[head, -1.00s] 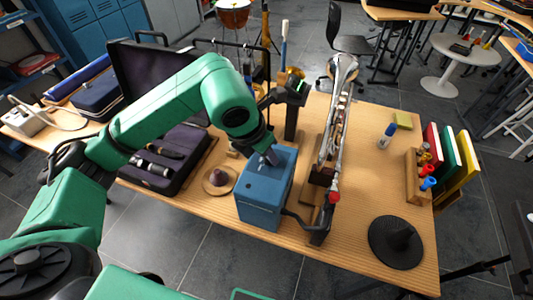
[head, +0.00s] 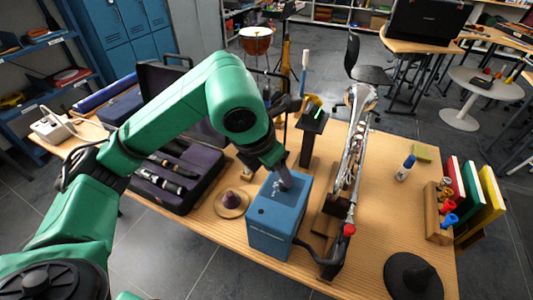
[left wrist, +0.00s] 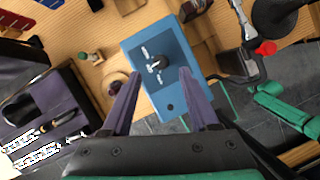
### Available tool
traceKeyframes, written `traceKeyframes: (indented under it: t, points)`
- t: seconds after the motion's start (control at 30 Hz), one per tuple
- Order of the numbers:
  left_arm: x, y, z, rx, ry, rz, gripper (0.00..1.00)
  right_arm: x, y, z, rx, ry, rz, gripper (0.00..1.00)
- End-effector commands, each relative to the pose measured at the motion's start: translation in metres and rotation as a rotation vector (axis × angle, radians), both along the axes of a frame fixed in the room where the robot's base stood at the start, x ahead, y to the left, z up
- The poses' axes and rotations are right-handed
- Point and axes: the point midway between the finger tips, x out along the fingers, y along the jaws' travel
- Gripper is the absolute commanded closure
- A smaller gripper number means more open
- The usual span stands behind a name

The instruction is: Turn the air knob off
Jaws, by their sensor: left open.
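The blue air box (head: 268,235) stands on the wooden table, with a hose leading from its lower right side. In the left wrist view the dark air knob (left wrist: 157,64) sits on the top face of the blue box (left wrist: 140,52), with small white markings around it. My left gripper (head: 283,180) points down over the box top and hides the knob in the head view. In the left wrist view its two fingers (left wrist: 159,76) are apart, with the knob showing between and just beyond their tips. Contact cannot be told. My right gripper is not in view.
A silver instrument (head: 353,150) on a stand is right of the box.

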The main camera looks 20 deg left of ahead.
Motion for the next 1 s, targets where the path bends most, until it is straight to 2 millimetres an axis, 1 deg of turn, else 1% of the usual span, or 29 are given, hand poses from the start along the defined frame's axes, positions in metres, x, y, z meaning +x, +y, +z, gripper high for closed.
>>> traceKeyframes:
  t: [0.03,0.1,0.2,0.33,0.47,0.87,1.0]
  points:
    - [-0.004,0.002,0.013,0.000,-0.008,-0.001,0.39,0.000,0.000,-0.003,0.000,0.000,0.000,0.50]
    - [-0.012,0.006,0.033,-0.001,-0.009,0.000,0.39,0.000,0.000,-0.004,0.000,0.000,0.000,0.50]
    - [-0.021,0.011,0.059,-0.001,-0.008,0.001,0.39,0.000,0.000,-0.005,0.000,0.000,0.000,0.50]
    - [-0.029,0.014,0.080,0.000,-0.003,-0.001,0.39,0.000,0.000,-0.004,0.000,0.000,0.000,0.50]
    - [-0.033,0.016,0.087,0.000,0.000,-0.001,0.39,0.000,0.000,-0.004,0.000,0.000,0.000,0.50]
    - [-0.032,0.016,0.086,0.000,0.000,0.000,0.39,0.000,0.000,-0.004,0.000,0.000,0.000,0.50]
    - [-0.032,0.016,0.086,0.001,0.000,0.000,0.39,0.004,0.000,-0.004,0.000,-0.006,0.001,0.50]
